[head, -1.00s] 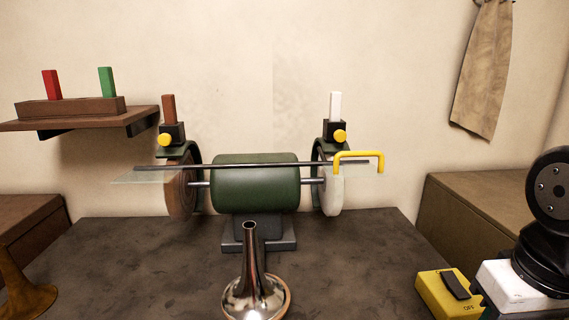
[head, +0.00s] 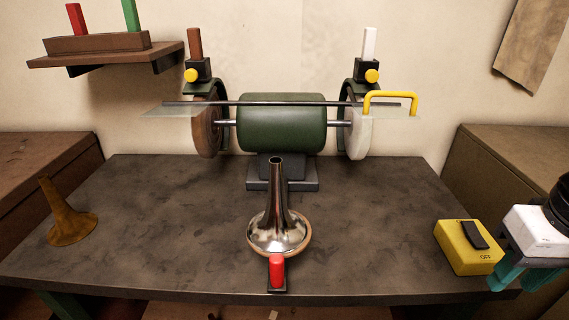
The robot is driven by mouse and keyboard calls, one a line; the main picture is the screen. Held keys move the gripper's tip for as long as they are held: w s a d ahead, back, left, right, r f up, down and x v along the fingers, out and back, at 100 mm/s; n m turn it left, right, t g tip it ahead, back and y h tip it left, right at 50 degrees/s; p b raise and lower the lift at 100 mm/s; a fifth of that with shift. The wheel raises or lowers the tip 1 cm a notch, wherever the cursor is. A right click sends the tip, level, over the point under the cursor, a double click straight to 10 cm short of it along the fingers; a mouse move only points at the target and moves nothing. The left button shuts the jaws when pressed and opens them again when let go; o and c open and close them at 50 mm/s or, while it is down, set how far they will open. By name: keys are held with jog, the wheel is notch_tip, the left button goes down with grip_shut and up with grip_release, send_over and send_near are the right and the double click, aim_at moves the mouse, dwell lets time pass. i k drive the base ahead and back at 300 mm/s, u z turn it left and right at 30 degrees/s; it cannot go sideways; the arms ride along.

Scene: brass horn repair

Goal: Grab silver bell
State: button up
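The silver bell (head: 278,225) is a shiny flared horn piece near the front middle of the dark bench (head: 165,240). It stands upright with its narrow end up and its wide end down on a brownish round base, mostly hidden under it. My gripper (head: 521,283) is at the right edge, by the bench's front right corner, well apart from the bell. It has a white body and teal fingers with a gap between them; it looks open and empty, though it is partly cut off by the frame.
A yellow switch box (head: 467,248) sits beside my gripper. A green grinder (head: 281,125) with two wheels stands behind the bell. A brown bell (head: 68,218) is at left. The bench between is clear.

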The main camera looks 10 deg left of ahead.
aim_at(277, 229)
jog(key=z, duration=0.35)
jog(key=k, duration=1.2)
jog(key=u, duration=1.55)
jog(key=i, duration=1)
